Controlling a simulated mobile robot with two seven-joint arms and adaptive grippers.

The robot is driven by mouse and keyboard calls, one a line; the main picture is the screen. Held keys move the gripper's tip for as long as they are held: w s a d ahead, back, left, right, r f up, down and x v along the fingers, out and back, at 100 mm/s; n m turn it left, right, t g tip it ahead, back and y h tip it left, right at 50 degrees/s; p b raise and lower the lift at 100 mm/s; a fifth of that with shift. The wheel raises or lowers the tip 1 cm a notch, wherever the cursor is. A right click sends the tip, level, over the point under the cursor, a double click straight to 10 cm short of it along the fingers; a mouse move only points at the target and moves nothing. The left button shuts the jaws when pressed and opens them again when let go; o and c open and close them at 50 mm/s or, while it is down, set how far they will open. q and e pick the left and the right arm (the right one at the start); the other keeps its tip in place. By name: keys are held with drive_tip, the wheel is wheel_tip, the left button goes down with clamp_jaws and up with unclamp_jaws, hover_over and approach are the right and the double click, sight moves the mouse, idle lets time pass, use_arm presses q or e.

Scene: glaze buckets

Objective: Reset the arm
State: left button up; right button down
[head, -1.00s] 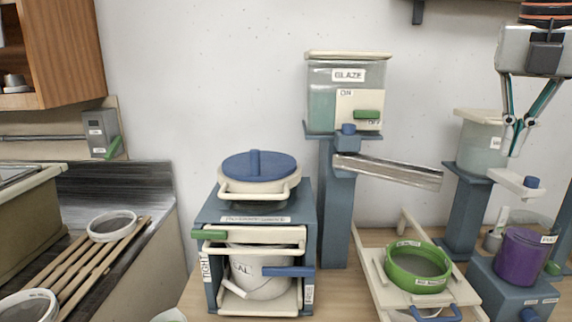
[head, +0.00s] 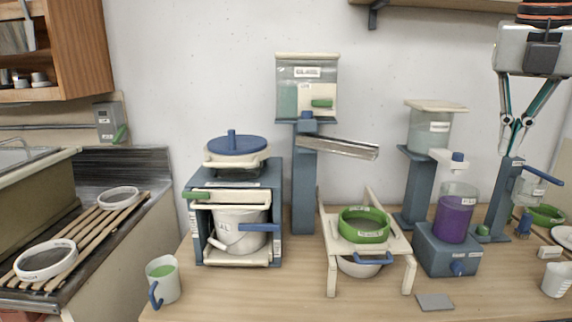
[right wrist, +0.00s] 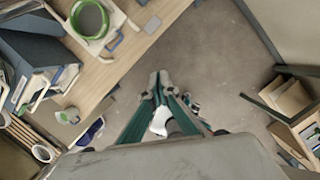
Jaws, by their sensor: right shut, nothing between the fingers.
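My right gripper (head: 514,150) hangs at the upper right of the head view, in front of the wall and above the right part of the table. Its fingertips are together and nothing is between them. In the right wrist view the gripper (right wrist: 160,80) points down over bare floor, beside the table's edge, and touches nothing. My left gripper is not in the head view.
The wooden table (head: 300,290) holds a glaze dispenser (head: 306,90) with a chute, a blue press stand (head: 190,220), a green sieve (head: 363,226) on a cream stand, a purple container (head: 455,215) and a cup (head: 163,280). A slatted rack (head: 85,235) stands left.

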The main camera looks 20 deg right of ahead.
drive_tip(key=w+a+f+m+t+y, duration=0.1)
drive_tip(key=w+a+f+t+y, duration=0.35)
drive_tip(key=f, duration=0.75)
drive_tip(key=w+a+f+t+y, duration=0.1)
drive_tip(key=w+a+f+y, duration=0.6)
drive_tip(key=f, duration=0.5)
drive_tip(key=w+a+f+m+t+y, duration=0.1)
drive_tip(key=w+a+f+t+y, duration=0.2)
drive_tip(key=w+a+f+y, duration=0.65)
drive_tip(key=s+a+f+m+t+h, duration=0.1)
drive_tip(key=s+f+m+t+h, duration=0.2)
drive_tip(key=f+m+h, duration=0.5)
drive_tip(key=s+f+m+t+h, duration=0.2)
drive_tip(key=s+f+m+h, duration=0.15)
drive_tip(key=f, duration=0.85)
drive_tip(key=s+a+f+m+g+h, duration=0.4)
drive_tip(key=s+a+f, duration=0.5)
drive_tip(key=f, duration=0.5)
drive_tip(key=s+m, duration=0.2)
drive_tip(key=shift+s+f, duration=0.15)
drive_tip(key=shift+s, duration=0.2)
